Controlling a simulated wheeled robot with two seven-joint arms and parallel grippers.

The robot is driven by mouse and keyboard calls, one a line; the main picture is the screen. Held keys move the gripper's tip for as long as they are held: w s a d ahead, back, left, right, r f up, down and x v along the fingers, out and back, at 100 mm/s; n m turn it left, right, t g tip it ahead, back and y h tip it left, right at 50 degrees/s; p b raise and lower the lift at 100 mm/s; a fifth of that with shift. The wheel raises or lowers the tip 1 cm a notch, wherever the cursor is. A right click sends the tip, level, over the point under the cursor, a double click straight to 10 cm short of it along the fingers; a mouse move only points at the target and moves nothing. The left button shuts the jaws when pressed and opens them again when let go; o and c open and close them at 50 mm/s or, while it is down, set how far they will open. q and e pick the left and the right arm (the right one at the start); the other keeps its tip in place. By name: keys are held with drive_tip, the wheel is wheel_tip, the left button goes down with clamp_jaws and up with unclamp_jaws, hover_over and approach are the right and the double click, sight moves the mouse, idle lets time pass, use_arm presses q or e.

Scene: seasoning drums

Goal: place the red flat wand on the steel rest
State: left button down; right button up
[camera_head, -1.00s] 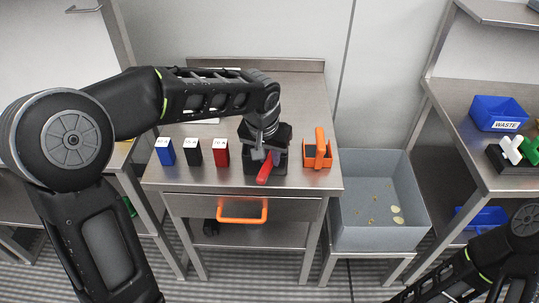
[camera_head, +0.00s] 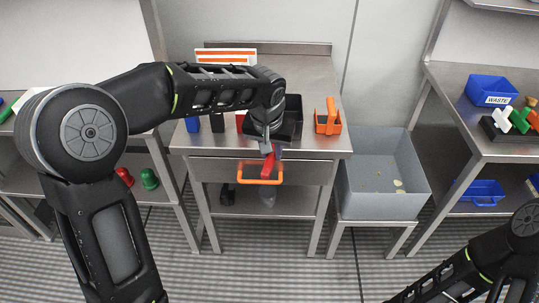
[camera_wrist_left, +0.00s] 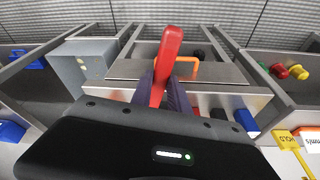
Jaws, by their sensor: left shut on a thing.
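The red flat wand (camera_head: 268,165) is in my left gripper (camera_head: 271,150), just in front of the middle steel table's front edge, by the orange drawer handle (camera_head: 259,174). In the left wrist view the wand (camera_wrist_left: 168,55) sticks out between the two dark fingers (camera_wrist_left: 163,92), which are shut on it. Part of the wand is hidden by the gripper. I cannot pick out the steel rest for certain in either view. My right arm shows at the lower right of the head view, but its gripper is out of frame.
A black tray (camera_head: 291,128) and an orange caddy (camera_head: 328,122) stand on the middle table (camera_head: 310,80), with small labelled boxes left of the tray. A grey bin (camera_head: 385,195) stands to its right. The right table holds a blue WASTE bin (camera_head: 485,88) and coloured handles.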

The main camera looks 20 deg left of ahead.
sight(271, 157)
use_arm(q)
drive_tip(key=x, duration=0.3)
drive_tip(key=shift+w+a+f, duration=0.2)
drive_tip(key=shift+f, duration=0.15)
drive_tip(key=s+f+m+b, duration=0.1)
drive_tip(key=s+f, duration=0.5)
drive_tip(key=f, duration=1.2)
drive_tip(key=shift+s+d+b, duration=0.3)
drive_tip(key=shift+s+b, duration=0.05)
drive_tip(key=shift+b, duration=0.45)
drive_tip(key=shift+a, duration=0.15)
